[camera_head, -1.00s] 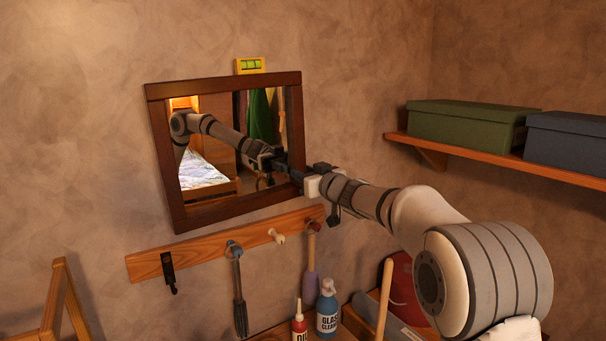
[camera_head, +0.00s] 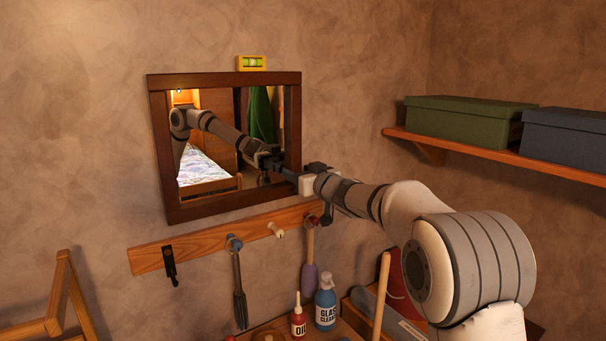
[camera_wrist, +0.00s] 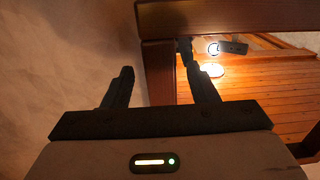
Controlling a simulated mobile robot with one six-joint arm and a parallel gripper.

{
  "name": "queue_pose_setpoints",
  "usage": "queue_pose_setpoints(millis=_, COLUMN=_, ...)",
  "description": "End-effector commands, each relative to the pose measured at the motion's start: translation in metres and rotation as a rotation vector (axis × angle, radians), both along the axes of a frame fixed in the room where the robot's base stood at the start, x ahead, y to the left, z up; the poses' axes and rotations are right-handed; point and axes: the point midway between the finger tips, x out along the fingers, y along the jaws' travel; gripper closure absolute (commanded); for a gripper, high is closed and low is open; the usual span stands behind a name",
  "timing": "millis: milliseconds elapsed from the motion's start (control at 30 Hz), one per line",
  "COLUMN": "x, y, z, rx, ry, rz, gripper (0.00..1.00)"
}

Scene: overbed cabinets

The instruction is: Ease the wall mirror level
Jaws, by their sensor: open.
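The wall mirror (camera_head: 225,80) has a dark wooden frame. In the head view its top edge looks nearly level, while its lower edge slants up to the right in this angled view. A yellow spirit level (camera_head: 251,63) with a green vial sits at the top edge, right of centre; I cannot tell where its bubble stands. My gripper (camera_head: 286,173) is at the frame's lower right side. In the wrist view my open fingers (camera_wrist: 157,65) lie on either side of a frame bar (camera_wrist: 159,75). Whether either finger touches the wood is unclear.
A wooden peg rail (camera_head: 200,247) with hanging tools runs just below the mirror. An oil bottle (camera_head: 298,322) and a glass cleaner bottle (camera_head: 326,308) stand below. A shelf (camera_head: 470,155) with green and blue-grey boxes is at the right. Wall left of the mirror is clear.

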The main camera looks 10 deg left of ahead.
Motion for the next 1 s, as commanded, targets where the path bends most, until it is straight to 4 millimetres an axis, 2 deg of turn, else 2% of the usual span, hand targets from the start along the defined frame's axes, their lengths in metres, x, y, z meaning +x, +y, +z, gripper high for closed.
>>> queue_pose_setpoints(millis=167, x=-0.004, y=-0.005, z=0.0, rx=0.001, ry=-0.001, rz=0.0, gripper=0.47)
queue_pose_setpoints(millis=600, x=-0.049, y=-0.05, z=-0.001, rx=-0.001, ry=-0.001, rz=-0.001, gripper=0.47)
queue_pose_setpoints(millis=1000, x=-0.055, y=-0.056, z=0.0, rx=0.0, ry=0.0, rz=-0.001, gripper=0.47)
